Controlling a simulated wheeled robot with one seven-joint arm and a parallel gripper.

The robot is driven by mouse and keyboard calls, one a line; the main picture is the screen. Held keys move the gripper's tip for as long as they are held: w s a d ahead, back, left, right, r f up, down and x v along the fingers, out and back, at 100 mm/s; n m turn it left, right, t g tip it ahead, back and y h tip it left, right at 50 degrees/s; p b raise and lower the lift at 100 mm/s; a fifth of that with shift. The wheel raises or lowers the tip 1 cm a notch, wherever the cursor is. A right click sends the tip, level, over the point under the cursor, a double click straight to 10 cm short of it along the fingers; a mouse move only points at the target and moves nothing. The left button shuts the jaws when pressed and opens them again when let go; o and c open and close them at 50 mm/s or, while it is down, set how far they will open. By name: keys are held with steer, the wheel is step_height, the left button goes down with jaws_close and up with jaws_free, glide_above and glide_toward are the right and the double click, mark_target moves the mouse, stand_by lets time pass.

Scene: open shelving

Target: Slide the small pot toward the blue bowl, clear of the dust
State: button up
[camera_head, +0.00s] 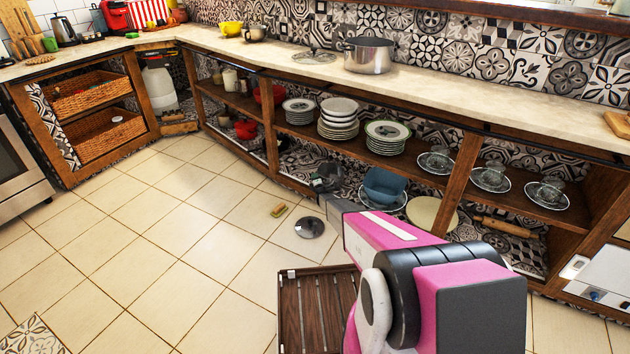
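The blue bowl (385,185) sits on a plate on the bottom shelf, in the middle of the cabinet. My pink arm reaches in from the lower right. My gripper (326,181) is a small dark shape at the bottom shelf's front, left of the bowl and apart from it. I cannot tell its fingers from what lies behind them. I cannot make out the small pot for certain; it may be behind or within that dark shape. No dust can be told apart from the patterned tiles.
Plate stacks (339,118) fill the shelf above. A pale round board (432,214) is right of the bowl. On the floor are a round lid (310,228), a small brush-like item (279,210) and a slatted wooden crate (318,305). Wooden uprights (463,178) divide the shelving. The left floor is clear.

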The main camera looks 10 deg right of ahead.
steer(key=shift+o, duration=0.4)
steer(key=shift+s, duration=0.55)
steer(key=s+d, duration=0.1)
steer(key=s, duration=0.8)
steer(key=shift+s+d+f, duration=0.3)
steer(key=s+d+r+m+g+h, duration=0.3)
steer(key=s+r+m+g, duration=0.65)
steer(key=s+r, duration=1)
steer(key=s+r+m+g, duration=0.3)
steer(key=s+r, duration=0.3)
steer(key=s, duration=0.6)
steer(key=s+r+m+g, duration=0.3)
steer(key=s+r+m, duration=0.2)
steer(key=s, duration=0.7)
steer(key=s+a+r+m+g, duration=0.1)
steer(key=s+r+m+g, duration=0.2)
steer(key=s+r, duration=0.5)
steer(key=s+m, duration=0.1)
steer(key=s, duration=0.3)
